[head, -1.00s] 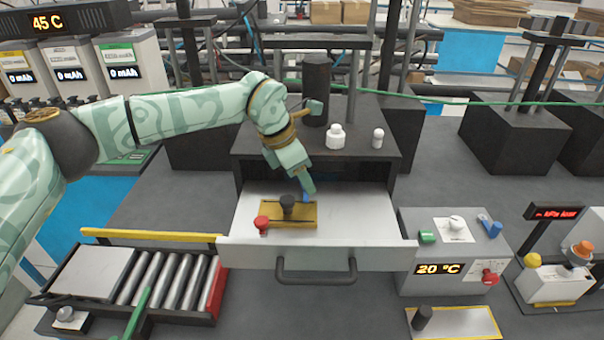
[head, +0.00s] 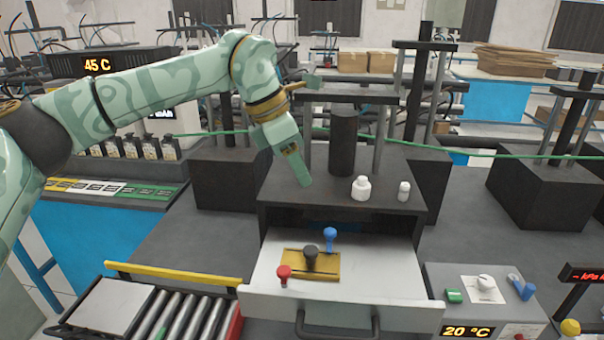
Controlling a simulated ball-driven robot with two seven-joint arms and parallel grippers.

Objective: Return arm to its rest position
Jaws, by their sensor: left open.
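My left arm reaches in from the left in the head view. Its gripper (head: 303,180) is open and empty, raised above the front left of the dark cabinet top and clear of the drawer. The drawer (head: 375,285) below stands open. In it lies a yellow plate (head: 293,271) with a black-knobbed piece (head: 311,256) on it. A red-knobbed piece (head: 284,273) stands at the plate's left and a blue-knobbed piece (head: 330,238) behind it. My right gripper is not in view.
A dark cabinet (head: 300,205) carries a black cylinder (head: 342,140) and two white bottles (head: 361,188). A roller conveyor (head: 185,318) is at the lower left. A control box (head: 470,290) reading 20 °C stands at the right. A green cable crosses behind the cabinet.

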